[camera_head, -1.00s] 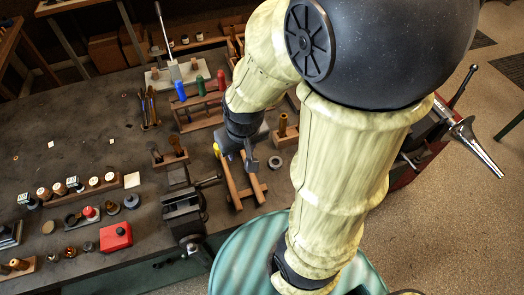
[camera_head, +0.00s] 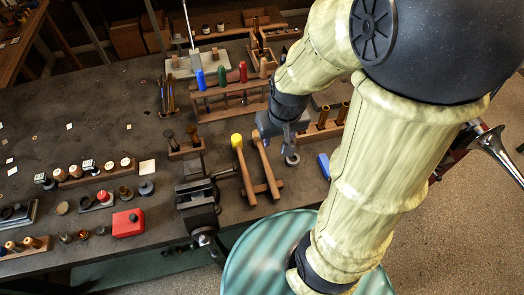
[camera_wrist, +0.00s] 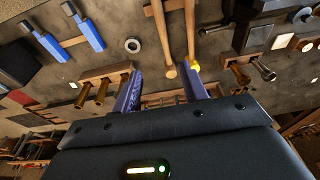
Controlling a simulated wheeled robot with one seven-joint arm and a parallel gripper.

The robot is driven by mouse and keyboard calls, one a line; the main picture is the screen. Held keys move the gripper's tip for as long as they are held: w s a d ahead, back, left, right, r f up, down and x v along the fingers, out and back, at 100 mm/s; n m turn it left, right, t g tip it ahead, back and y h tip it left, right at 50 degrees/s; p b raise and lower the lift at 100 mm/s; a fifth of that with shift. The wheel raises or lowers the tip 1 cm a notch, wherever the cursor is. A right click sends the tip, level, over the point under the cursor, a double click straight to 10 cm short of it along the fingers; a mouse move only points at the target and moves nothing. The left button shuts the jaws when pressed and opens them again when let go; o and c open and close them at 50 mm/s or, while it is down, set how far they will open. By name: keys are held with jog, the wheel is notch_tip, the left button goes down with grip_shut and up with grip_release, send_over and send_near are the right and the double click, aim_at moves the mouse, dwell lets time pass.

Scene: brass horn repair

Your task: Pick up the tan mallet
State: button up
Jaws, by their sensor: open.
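The tan mallet (camera_head: 267,168) lies on a small wooden rack, to the right of a yellow-headed mallet (camera_head: 243,166). In the wrist view the tan mallet (camera_wrist: 161,36) is the left of the two, its head toward my gripper, with the yellow-headed one (camera_wrist: 190,36) beside it. My gripper (camera_head: 284,134) is open and empty, just right of the tan mallet's head in the head view. In the wrist view my gripper (camera_wrist: 161,86) has its blue fingers apart, with the tan head beyond the gap between them. I see no contact with the mallet.
A bench vise (camera_head: 197,205) stands left of the mallets. A rack with brass pieces (camera_head: 325,128) and a blue tool (camera_head: 323,165) are to the right. A rack of colored-handled tools (camera_head: 225,100) is behind. A metal ring (camera_wrist: 133,45) lies near the mallets.

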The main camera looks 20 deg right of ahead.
jog(key=g+y+b, duration=0.1)
jog(key=g+b, duration=0.1)
jog(key=b, duration=0.3)
send_over(266, 160)
jog(key=d, duration=0.3)
notch_tip(266, 160, down, 7)
jog(key=shift+a+r+y, duration=0.3)
jog(key=shift+r, duration=0.1)
jog(key=shift+f, duration=0.15)
jog(key=f, duration=0.4)
jog(key=a+f+p, duration=0.1)
jog(key=f, duration=0.3)
jog(key=a+f, duration=0.1)
jog(key=f, duration=0.2)
jog(key=shift+f, duration=0.4)
jog(key=shift+f, duration=0.1)
jog(key=shift+a+f+p, duration=0.15)
jog(key=shift+f+p, duration=0.3)
jog(key=shift+f, duration=0.8)
jog(key=shift+a+f+p, duration=0.15)
jog(key=shift+f+p, duration=0.3)
jog(key=shift+f, duration=0.8)
